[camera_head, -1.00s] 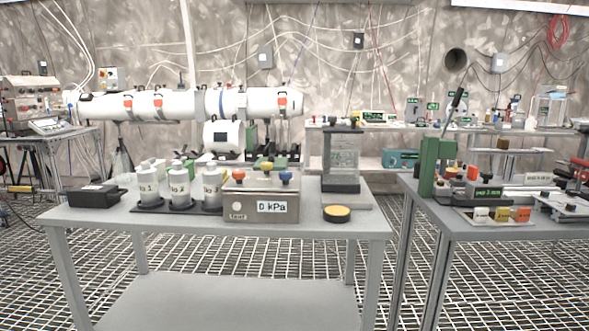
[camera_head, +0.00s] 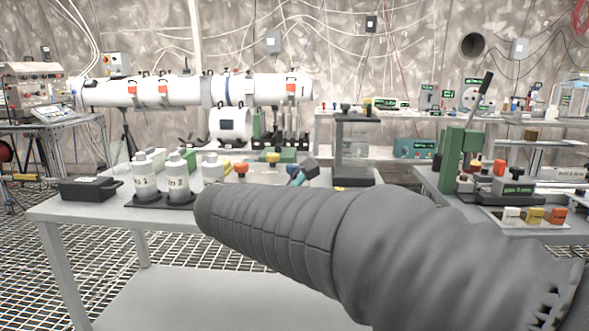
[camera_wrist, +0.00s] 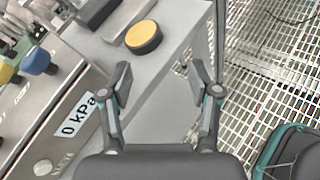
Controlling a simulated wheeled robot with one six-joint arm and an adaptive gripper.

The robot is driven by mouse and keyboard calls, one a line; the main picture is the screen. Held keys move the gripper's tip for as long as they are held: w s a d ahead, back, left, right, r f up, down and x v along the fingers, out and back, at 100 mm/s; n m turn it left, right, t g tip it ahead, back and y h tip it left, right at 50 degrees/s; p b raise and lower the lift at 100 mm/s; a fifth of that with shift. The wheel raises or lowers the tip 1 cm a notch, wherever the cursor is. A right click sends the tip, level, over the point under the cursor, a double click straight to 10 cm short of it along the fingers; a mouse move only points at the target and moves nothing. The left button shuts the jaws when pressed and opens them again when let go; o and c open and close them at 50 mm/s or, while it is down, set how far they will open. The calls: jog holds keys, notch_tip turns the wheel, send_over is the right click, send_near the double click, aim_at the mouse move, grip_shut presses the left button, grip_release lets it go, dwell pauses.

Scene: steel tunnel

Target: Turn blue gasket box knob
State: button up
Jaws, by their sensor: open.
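The grey gasket box (camera_wrist: 68,85) with a "0 kPa" label lies at the left of the wrist view. Its blue knob (camera_wrist: 37,61) stands on top, with a yellow knob (camera_wrist: 8,74) beside it. In the head view the red-orange knob (camera_head: 242,168) and the yellow knob (camera_head: 273,157) show, but my arm covers most of the box, and I cannot make out the blue knob there. My gripper (camera_wrist: 160,84) is open and empty, with its fingers spread to the right of the box and apart from the blue knob. It also shows in the head view (camera_head: 304,172).
A yellow-topped round button (camera_wrist: 143,38) sits on the table right of the box. White bottles (camera_head: 145,182) and a black box (camera_head: 90,189) stand at the table's left. A clear-walled press (camera_head: 352,145) stands behind. A second table is at the right, beyond a gap.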

aim_at(289, 169)
jog(key=w+a+r+n+t, duration=0.1)
jog(key=a+r+n+t, duration=0.15)
jog(key=a, duration=0.45)
jog(key=w+a+r+n+t, duration=0.2)
jog(key=a+n, duration=0.1)
jog(key=a, duration=0.4)
jog(key=shift+h, duration=0.4)
jog(key=x, duration=1.3)
jog(key=shift+w+d+r+p, duration=0.1)
jog(key=shift+d+r+p, duration=0.05)
jog(key=shift+r+p, duration=0.15)
jog(key=shift+n+t, duration=0.25)
jog(key=c, duration=1.2)
